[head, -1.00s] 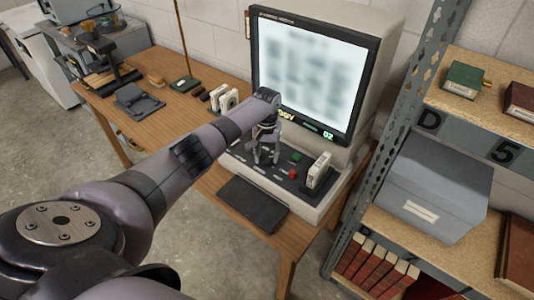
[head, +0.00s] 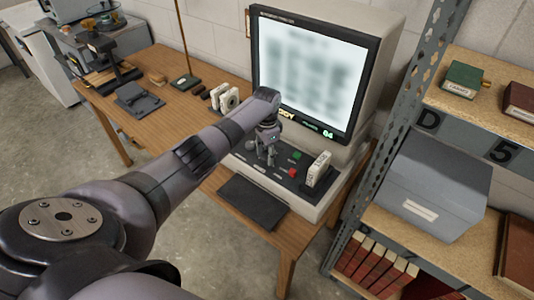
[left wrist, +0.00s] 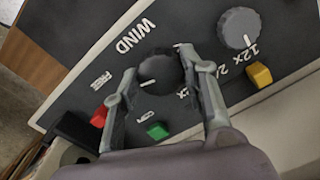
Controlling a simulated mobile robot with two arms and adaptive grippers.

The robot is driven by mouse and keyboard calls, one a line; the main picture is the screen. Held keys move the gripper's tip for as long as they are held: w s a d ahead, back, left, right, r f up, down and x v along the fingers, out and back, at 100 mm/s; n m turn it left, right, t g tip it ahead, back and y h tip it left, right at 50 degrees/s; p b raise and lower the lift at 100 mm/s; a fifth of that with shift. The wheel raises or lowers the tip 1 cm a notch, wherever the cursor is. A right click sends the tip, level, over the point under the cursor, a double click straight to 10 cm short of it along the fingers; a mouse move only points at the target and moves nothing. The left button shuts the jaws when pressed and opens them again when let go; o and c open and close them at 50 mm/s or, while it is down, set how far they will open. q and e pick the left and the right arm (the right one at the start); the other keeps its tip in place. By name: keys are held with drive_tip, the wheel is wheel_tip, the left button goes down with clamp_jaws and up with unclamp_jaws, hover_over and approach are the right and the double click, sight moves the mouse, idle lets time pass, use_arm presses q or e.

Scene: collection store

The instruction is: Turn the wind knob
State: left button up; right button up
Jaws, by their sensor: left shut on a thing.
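The wind knob (left wrist: 160,68) is a dark round knob with a white pointer line, beside the printed word WIND on the black panel (left wrist: 75,55). My left gripper (left wrist: 157,64) is shut on it, one finger on each side. In the head view the gripper (head: 266,154) points down at the control panel of the microfilm reader (head: 390,45), and the knob is hidden behind the fingers. The lit screen (head: 310,75) shows a blurred page and a green readout, 04. My right gripper is not in view.
Yellow (left wrist: 260,75), green (left wrist: 157,131) and red (left wrist: 98,116) buttons sit close by. A white film box (head: 319,169) stands on the panel's right. A metal shelf (head: 402,110) stands right of the table.

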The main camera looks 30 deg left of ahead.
sight(267, 155)
use_arm(q)
drive_tip(key=shift+w+m, duration=0.1)
drive_tip(key=shift+m, duration=1)
drive_tip(key=shift+r, duration=0.1)
drive_tip(key=o, duration=1.2)
drive_tip(key=shift+c, duration=0.2)
wheel_tip(267, 155, up, 12)
